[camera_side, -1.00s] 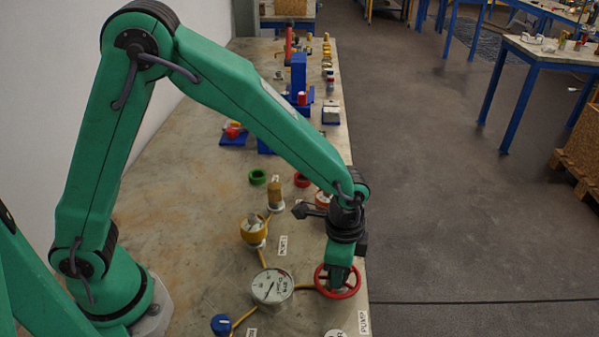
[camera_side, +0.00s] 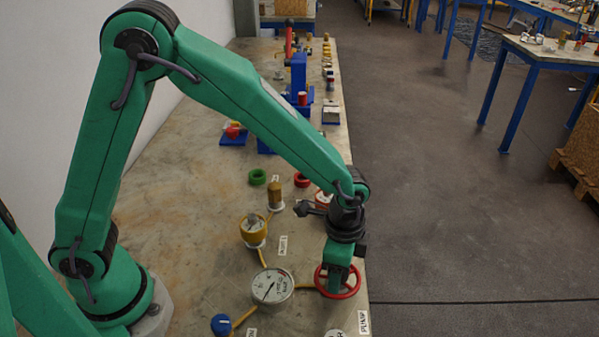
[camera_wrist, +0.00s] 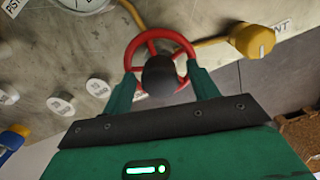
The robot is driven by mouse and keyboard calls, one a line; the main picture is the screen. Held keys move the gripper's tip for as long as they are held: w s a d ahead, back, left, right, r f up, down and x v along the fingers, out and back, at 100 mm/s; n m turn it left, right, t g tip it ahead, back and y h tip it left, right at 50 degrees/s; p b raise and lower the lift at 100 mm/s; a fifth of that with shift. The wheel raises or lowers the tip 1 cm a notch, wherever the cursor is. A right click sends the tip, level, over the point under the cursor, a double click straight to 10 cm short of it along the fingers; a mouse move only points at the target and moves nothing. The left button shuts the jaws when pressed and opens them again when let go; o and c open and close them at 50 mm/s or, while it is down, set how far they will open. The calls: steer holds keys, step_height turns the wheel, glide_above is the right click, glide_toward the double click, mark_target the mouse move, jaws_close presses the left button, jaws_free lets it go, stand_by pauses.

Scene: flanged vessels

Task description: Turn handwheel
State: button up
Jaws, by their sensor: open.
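The red handwheel (camera_side: 350,289) lies near the right front edge of the bench. In the wrist view the handwheel (camera_wrist: 137,46) shows its red rim and spokes, with a dark round part (camera_wrist: 159,75) in front of its middle. My gripper (camera_side: 339,284) is down at the wheel. In the wrist view my gripper (camera_wrist: 160,85) is open, with one green finger on each side of the lower wheel. I cannot tell whether the fingers touch the rim. A white dial gauge (camera_side: 272,286) stands to the left of the wheel, joined to it by a yellow pipe.
A yellow part (camera_side: 253,231), a brown cylinder (camera_side: 275,196) and a blue knob (camera_side: 221,324) stand on the bench (camera_side: 190,200). Green (camera_side: 257,177) and red (camera_side: 302,179) rings lie further back. The bench's right edge is close beside the wheel.

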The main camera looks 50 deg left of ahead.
steer(key=shift+r, duration=3.85)
steer(key=shift+a+r, duration=0.1)
steer(key=shift+a+r, duration=0.15)
steer(key=s+a+r+n+t, duration=0.25)
steer(key=a+r+n, duration=0.25)
steer(key=a+r, duration=0.5)
steer(key=s+a+r+n+t, duration=0.2)
steer(key=s+a+n+t, duration=0.1)
steer(key=s+a+n, duration=0.4)
steer(key=s+a, duration=0.3)
steer(key=a, duration=0.1)
steer(key=shift+s, duration=0.4)
